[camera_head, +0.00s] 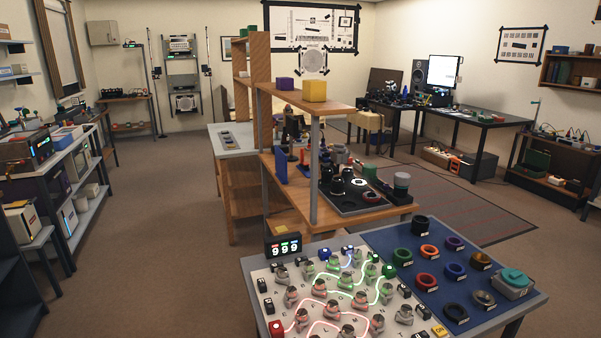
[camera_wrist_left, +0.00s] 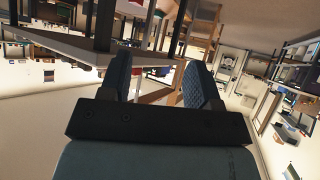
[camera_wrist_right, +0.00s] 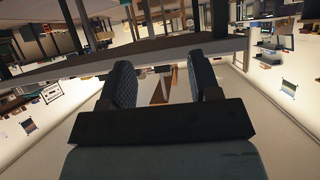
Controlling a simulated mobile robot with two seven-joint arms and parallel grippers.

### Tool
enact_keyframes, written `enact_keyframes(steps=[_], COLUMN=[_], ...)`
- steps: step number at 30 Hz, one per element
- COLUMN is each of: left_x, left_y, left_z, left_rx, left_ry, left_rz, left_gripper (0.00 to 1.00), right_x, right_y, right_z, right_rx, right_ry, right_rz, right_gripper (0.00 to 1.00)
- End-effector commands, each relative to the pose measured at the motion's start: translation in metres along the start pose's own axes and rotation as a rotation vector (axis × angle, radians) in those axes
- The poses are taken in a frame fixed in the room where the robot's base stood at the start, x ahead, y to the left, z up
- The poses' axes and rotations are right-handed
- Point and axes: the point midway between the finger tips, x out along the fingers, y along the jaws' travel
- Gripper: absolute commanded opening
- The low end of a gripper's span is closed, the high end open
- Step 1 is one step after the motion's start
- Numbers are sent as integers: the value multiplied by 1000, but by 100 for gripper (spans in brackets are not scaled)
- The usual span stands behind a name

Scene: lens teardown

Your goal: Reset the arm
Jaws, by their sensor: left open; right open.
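My left gripper (camera_wrist_left: 160,80) shows in the left wrist view with its two fingers apart and nothing between them. My right gripper (camera_wrist_right: 160,84) shows in the right wrist view, also with its fingers apart and empty. Both wrist views show the room upside down. Neither arm is in the head view. Beyond the fingers, each wrist view shows table undersides, legs and the distant room, with nothing touching the fingers.
A low table carries a white board (camera_head: 262,282) with several small figures and glowing lines. A blue mat (camera_head: 400,238) beside it holds several coloured rings. Behind stands a wooden shelf (camera_head: 330,100) with purple (camera_head: 286,83) and yellow (camera_head: 315,91) blocks. Open floor (camera_head: 165,230) lies left.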

Motion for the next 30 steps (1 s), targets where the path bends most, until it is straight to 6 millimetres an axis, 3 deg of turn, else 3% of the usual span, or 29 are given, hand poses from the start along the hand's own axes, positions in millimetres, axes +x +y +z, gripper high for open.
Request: enact_keyframes(steps=[2,18,23,30], left_x=[0,-75,-89,-91], left_y=[-1,4,4,2], left_z=[0,-99,-113,-113], left_rx=[2,34,48,56], left_ry=[-1,23,28,28], left_rz=[0,-17,-22,-24], left_gripper=[57,57,57,57], right_x=[-18,-83,-95,-98], right_y=[1,5,6,6], right_z=[28,-73,-91,-93], right_rx=[65,21,8,2], right_ry=[-97,-87,-81,-79], right_rz=[0,12,15,16], right_gripper=[57,57,57,57])
